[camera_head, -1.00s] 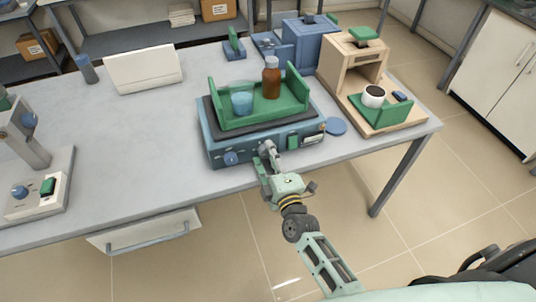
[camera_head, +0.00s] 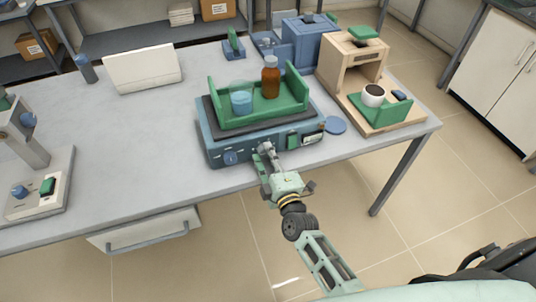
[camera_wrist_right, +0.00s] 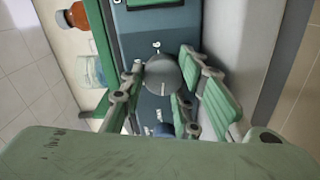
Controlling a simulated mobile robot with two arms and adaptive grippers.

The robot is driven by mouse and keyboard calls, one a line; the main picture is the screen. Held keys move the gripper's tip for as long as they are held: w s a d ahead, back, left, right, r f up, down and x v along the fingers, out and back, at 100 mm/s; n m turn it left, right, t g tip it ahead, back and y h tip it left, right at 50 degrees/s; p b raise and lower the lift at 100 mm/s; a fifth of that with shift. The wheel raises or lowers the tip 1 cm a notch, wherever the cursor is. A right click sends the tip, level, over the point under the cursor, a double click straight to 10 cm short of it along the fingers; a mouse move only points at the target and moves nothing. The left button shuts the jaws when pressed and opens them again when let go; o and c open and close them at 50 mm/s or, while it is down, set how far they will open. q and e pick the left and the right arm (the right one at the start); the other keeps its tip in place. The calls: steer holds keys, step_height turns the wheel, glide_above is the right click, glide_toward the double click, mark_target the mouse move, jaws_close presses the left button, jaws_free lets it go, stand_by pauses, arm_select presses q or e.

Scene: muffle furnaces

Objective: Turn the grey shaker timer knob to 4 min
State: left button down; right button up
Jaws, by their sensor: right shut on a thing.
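The shaker (camera_head: 212,150) is a blue box at the table's front edge, with a green tray (camera_head: 284,111) on top. Its grey timer knob (camera_wrist_right: 163,75) is round with a small light mark on its face, seen in the right wrist view. My right gripper (camera_head: 265,157) is at the shaker's front panel, its fingers closed around the grey knob from both sides. In the head view the knob is mostly hidden by the fingers. I cannot read the minute scale. My left gripper is not in view.
The tray carries a brown bottle (camera_head: 270,80) and a blue beaker (camera_head: 241,103). A wooden furnace-like box (camera_head: 338,65) stands at right. The table's left middle is clear.

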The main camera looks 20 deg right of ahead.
steer(key=shift+r, duration=0.25)
steer(key=m+p, duration=0.1)
steer(key=m, duration=0.3)
steer(key=shift+w+d+m, duration=0.1)
steer(key=shift+d+m, duration=0.05)
steer(key=shift+m, duration=0.25)
steer(key=m, duration=0.6)
steer(key=shift+d, duration=0.2)
steer(key=m, duration=0.5)
steer(key=shift+d+f+m, duration=0.1)
steer(key=shift+f+m, duration=0.05)
steer(key=shift+m, duration=0.25)
steer(key=shift+f+m+b, duration=0.2)
steer(key=shift+m+b, duration=0.2)
steer(key=shift+m, duration=2.2)
